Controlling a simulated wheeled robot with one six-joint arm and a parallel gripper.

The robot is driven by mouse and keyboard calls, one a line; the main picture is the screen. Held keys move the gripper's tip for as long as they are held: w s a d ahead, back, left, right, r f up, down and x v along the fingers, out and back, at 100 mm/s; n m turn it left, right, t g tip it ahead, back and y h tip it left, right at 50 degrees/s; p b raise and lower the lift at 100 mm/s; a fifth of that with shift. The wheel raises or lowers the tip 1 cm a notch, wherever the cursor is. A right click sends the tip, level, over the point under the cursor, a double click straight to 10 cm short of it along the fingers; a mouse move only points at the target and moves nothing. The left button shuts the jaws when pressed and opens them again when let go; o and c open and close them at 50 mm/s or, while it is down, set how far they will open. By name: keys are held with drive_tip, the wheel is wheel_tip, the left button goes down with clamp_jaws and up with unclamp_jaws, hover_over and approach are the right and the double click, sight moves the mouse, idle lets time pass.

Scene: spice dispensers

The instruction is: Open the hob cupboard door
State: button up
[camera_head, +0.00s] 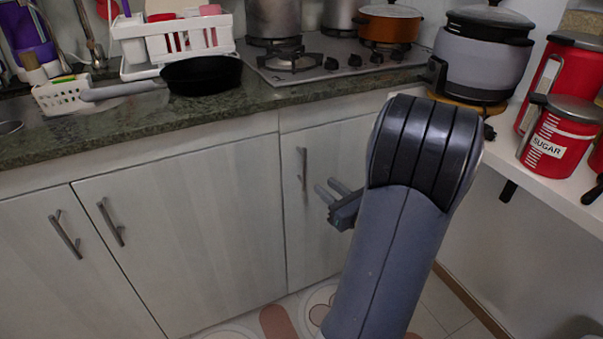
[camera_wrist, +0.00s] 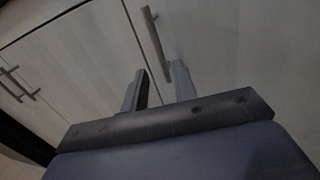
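The hob cupboard door (camera_head: 328,205) is a pale wood panel under the hob, and it looks shut. Its vertical metal bar handle (camera_head: 302,169) is near the door's left edge. My gripper (camera_head: 325,190) is just right of the handle's lower end in the head view, with its fingers pointing toward the door. The two fingers are apart with nothing between them. In the wrist view the handle (camera_wrist: 156,42) lies ahead of the fingertips (camera_wrist: 159,75), its lower end close to the right finger. Whether they touch cannot be told.
Two more cupboard doors (camera_head: 190,235) with bar handles are at the left. The counter edge (camera_head: 200,122) runs above, with a black pan (camera_head: 201,76) and the hob (camera_head: 330,62). A white shelf (camera_head: 550,190) with red canisters is at the right. Tiled floor lies below.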

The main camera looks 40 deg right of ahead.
sight(304, 183)
drive_tip(key=w+b, duration=0.2)
drive_tip(key=w, duration=0.7)
drive_tip(key=shift+w+d, duration=0.1)
drive_tip(key=shift+w, duration=0.3)
drive_tip(key=shift+c, duration=0.2)
clamp_jaws()
